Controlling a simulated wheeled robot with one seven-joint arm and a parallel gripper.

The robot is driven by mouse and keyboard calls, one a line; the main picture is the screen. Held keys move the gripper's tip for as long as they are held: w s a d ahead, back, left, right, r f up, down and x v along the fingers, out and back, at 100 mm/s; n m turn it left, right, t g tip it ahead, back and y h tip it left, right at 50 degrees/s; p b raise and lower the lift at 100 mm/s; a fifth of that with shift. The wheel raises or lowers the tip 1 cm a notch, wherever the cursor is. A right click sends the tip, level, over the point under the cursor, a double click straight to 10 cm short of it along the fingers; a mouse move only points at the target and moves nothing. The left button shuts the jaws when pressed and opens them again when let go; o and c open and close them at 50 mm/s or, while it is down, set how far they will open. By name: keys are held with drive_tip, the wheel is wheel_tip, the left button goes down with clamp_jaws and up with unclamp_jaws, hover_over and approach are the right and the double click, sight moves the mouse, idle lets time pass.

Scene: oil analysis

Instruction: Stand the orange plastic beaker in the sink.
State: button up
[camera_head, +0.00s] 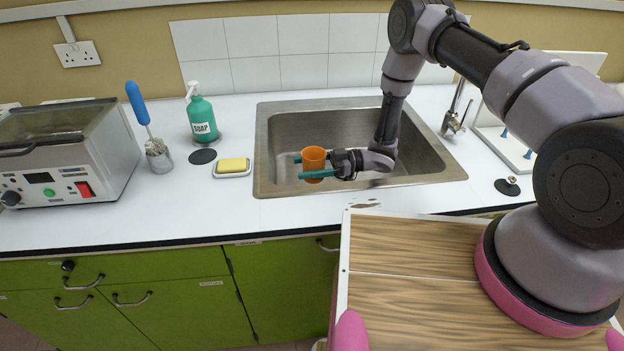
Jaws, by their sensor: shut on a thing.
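The orange plastic beaker (313,159) is upright between the two teal fingers of my gripper (312,168). My gripper is shut on the beaker, with one finger on its far side and one across its near side. The beaker shows over the left part of the metal sink (362,187), inside the rim outline. I cannot tell whether its bottom touches the sink floor; the near finger hides part of its lower side.
A yellow sponge on a dish (233,174), a green soap bottle (201,115) and a brush in a holder (158,155) stand left of the sink. A grey water bath (62,155) is at far left. A tap (454,112) and a white peg rack (508,146) are at right.

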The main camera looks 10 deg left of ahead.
drive_tip(key=shift+f, duration=2.35)
drive_tip(key=shift+f, duration=0.25)
drive_tip(key=shift+f, duration=0.35)
drive_tip(key=o, duration=1.3)
drive_tip(key=shift+s, duration=0.1)
drive_tip(key=shift+r, duration=0.35)
drive_tip(key=v, duration=0.7)
drive_tip(key=shift+w+d+r, duration=0.2)
drive_tip(key=shift+d+r, duration=0.05)
